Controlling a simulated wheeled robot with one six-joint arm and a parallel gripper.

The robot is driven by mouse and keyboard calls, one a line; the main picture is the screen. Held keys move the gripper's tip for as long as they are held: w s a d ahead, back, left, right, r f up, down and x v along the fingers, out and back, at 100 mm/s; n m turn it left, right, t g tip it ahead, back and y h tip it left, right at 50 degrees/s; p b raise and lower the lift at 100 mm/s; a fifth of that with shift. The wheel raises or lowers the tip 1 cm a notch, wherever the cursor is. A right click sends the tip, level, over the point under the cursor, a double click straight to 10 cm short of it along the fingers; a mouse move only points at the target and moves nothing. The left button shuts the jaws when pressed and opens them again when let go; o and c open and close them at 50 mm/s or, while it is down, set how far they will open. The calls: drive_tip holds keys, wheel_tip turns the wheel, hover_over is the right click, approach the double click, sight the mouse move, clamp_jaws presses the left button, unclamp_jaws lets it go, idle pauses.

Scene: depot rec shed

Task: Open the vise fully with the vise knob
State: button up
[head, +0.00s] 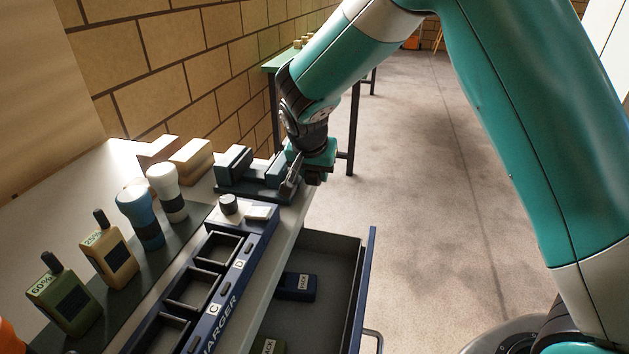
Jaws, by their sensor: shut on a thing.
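The dark green-grey vise (250,187) sits near the far end of the bench, by its right edge. Its jaws stand apart with a visible gap between them. My gripper (293,180) is at the vise's right end, at the bench edge, with its fingers pointing down and closed on the vise knob. The gripper and wrist hide the knob, so its angle cannot be told.
A blue charger (223,300) with empty bays lies along the bench front. Radios (110,258) and two bottle-like items (140,217) stand behind it. An open drawer (341,243) holding packs juts out below. Pale blocks (190,160) sit left of the vise. The floor at right is clear.

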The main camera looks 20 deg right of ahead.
drive_tip(key=t+h+b, duration=0.1)
drive_tip(key=b, duration=0.1)
drive_tip(key=t+h+b, duration=0.1)
drive_tip(key=t+b, duration=0.1)
drive_tip(key=b, duration=0.1)
drive_tip(key=shift+s+a+f, duration=0.1)
drive_tip(key=shift+f, duration=0.1)
drive_tip(key=shift+r+t+h+b, duration=0.2)
drive_tip(key=shift+t+h+b, duration=0.35)
drive_tip(key=shift+b, duration=0.55)
drive_tip(key=shift+r, duration=0.15)
drive_tip(key=o, duration=0.9)
drive_tip(key=shift+o, duration=0.2)
drive_tip(key=v, duration=1.7)
drive_tip(key=shift+s, duration=0.35)
